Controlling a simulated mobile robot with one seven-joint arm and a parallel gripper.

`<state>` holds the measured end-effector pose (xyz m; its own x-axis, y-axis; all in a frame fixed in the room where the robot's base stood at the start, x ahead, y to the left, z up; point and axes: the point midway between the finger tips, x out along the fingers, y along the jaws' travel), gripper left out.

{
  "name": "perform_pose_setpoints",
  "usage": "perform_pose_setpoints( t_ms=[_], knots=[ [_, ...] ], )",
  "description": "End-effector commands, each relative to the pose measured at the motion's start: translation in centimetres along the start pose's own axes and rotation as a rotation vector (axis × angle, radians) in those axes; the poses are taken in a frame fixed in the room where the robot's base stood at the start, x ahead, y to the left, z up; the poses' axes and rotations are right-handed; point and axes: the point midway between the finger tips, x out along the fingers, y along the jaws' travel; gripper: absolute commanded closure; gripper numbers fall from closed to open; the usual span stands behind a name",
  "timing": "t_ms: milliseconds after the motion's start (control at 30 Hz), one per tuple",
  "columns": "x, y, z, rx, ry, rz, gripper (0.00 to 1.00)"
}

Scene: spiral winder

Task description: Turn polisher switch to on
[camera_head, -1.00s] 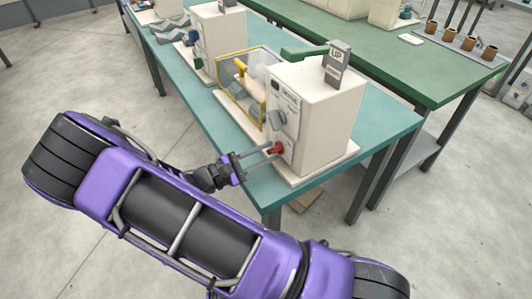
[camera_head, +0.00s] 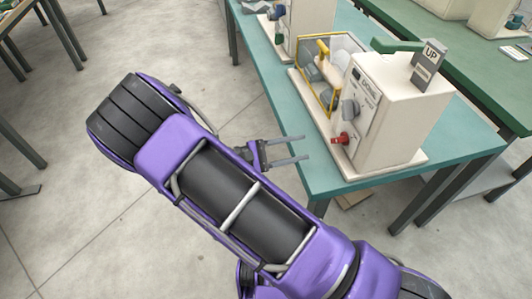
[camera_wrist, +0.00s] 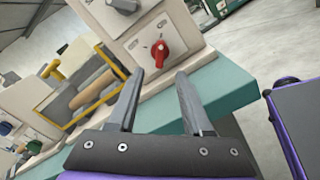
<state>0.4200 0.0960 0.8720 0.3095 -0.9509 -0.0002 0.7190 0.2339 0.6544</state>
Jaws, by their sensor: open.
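The polisher (camera_head: 390,115) is a cream box-shaped machine near the front end of a teal table. A red switch knob (camera_head: 341,139) sits low on its front panel. In the wrist view the red knob (camera_wrist: 161,53) shows beyond my fingertips, turned with its pointed part roughly upright. Above it is a grey knob (camera_head: 350,111). My gripper (camera_head: 302,147) is open and empty, left of the red knob and apart from it. In the wrist view my gripper's two fingers (camera_wrist: 158,80) are spread, with the knob's panel ahead. Small marks beside the knob are too small to read.
A yellow-framed clear guard (camera_head: 324,75) stands beside the panel on the left. The teal table edge (camera_head: 335,190) runs below the machine. A grey sign reading UP (camera_head: 429,63) stands on top. Open floor lies to the left.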

Motion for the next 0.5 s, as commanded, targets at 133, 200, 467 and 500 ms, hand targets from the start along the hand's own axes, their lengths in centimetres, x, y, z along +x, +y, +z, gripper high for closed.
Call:
perform_pose_setpoints(
  t_ms=[133, 200, 467, 500],
  knots=[
    [-3.6, 0.0, -0.1, 0.002, 0.004, 0.001, 0.5],
    [-5.0, 0.0, -0.1, 0.001, 0.003, 0.002, 0.5],
    [-7.9, 0.0, -0.1, 0.0, 0.001, 0.001, 0.5],
    [-8.0, 0.0, 0.0, 0.0, 0.001, 0.0, 0.5]
  ],
)
